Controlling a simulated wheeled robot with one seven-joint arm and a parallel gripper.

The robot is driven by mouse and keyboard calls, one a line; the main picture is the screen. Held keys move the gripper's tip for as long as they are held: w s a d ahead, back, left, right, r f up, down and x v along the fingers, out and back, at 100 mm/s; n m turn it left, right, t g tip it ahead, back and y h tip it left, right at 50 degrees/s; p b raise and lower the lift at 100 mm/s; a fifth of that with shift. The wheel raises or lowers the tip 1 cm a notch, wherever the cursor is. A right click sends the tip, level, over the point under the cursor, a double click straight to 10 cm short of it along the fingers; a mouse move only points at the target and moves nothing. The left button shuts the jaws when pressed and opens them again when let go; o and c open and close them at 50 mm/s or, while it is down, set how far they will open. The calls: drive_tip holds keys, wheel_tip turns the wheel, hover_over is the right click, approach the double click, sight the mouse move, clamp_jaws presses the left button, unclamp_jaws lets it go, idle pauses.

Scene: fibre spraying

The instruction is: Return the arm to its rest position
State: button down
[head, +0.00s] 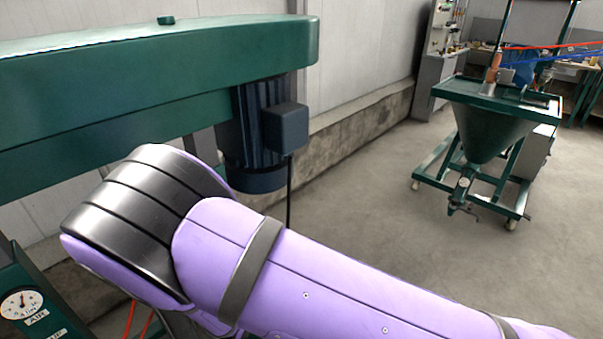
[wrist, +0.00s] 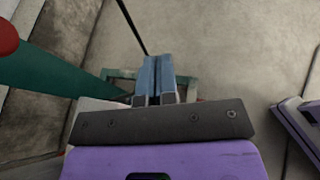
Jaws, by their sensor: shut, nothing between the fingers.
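My gripper (wrist: 156,80) shows in the wrist view. Its two blue-grey fingers lie side by side, shut, with nothing between them. The concrete floor and part of a green frame (wrist: 117,74) show beyond the fingertips. In the head view my purple and black arm crosses the lower part of the picture, running from the left middle to the lower right. The gripper itself is not visible in the head view.
A green machine beam (head: 150,75) with a dark motor (head: 258,130) stands close behind my arm at left. A pressure gauge (head: 21,303) is at lower left. A green hopper on a wheeled frame (head: 487,128) stands at right. The floor (head: 385,190) between is clear.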

drive_tip(key=w+d+r+m+g, duration=0.1)
drive_tip(key=d+r+m+g, duration=0.4)
drive_tip(key=d+r+m, duration=0.65)
drive_tip(key=w+d+r+m+g, duration=0.1)
drive_tip(key=d+r+m+g, duration=0.4)
drive_tip(key=d+r, duration=1.05)
drive_tip(key=s+d+r+m+y, duration=0.2)
drive_tip(key=s+d+r+m, duration=0.15)
drive_tip(key=r, duration=0.25)
drive_tip(key=s+d+r+m+y, duration=0.1)
drive_tip(key=s+d+r+m, duration=0.2)
drive_tip(key=r, duration=0.4)
drive_tip(key=s+d+r+m+t+y, duration=0.1)
drive_tip(key=s+r+m, duration=0.2)
drive_tip(key=s, duration=0.4)
drive_tip(key=s+d+r+m+t+y, duration=0.2)
drive_tip(key=s+r+m, duration=0.1)
drive_tip(key=s, duration=0.4)
drive_tip(key=shift+s+d+r+m, duration=0.25)
drive_tip(key=shift+s+m, duration=0.1)
drive_tip(key=shift+m, duration=0.25)
drive_tip(key=shift+a, duration=0.1)
